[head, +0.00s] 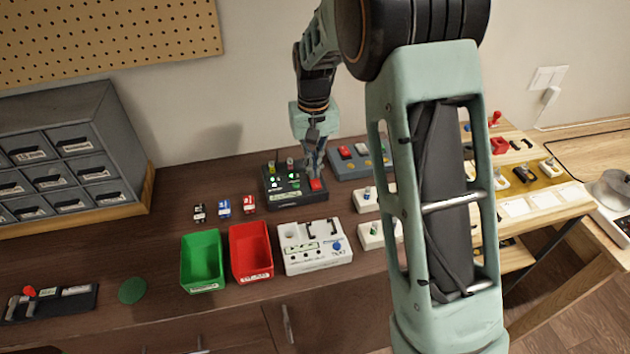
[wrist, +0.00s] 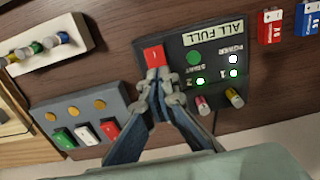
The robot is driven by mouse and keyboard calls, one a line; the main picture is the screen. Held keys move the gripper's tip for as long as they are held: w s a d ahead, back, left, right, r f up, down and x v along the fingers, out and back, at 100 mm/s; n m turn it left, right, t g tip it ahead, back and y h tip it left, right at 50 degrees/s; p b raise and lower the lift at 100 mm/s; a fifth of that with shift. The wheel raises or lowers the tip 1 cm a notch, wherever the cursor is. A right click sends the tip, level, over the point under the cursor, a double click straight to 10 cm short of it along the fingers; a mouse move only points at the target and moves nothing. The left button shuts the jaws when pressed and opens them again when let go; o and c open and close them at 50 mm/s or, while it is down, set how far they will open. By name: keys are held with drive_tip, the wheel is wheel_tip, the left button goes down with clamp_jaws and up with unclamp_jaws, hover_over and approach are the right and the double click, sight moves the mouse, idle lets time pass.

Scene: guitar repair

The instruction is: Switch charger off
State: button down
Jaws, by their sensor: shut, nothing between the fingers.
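The charger (head: 288,196) is a dark box on the brown bench, with a red switch (head: 317,185) at its right front corner. In the wrist view the charger (wrist: 205,40) shows an "ALL FULL" label, a green START button (wrist: 193,57), lit green and white lights, and two batteries in it. My gripper (head: 316,172) is shut and empty, pointing down over the red switch. In the wrist view the fingertips (wrist: 158,75) are right at the near edge of the red switch (wrist: 154,57); I cannot tell whether they touch it.
A grey-blue switch panel (wrist: 85,120) lies beside the charger. Green (head: 203,262) and red (head: 251,252) bins and a white tester (head: 315,247) stand in front. Several small batteries (head: 224,207) stand left of the charger. A drawer cabinet (head: 70,150) is at the left.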

drive_tip(key=shift+f+b, duration=0.3)
drive_tip(key=shift+f, duration=0.2)
drive_tip(key=shift+r, duration=0.2)
drive_tip(key=shift+r+p, duration=2.6)
drive_tip(key=shift+r, duration=0.75)
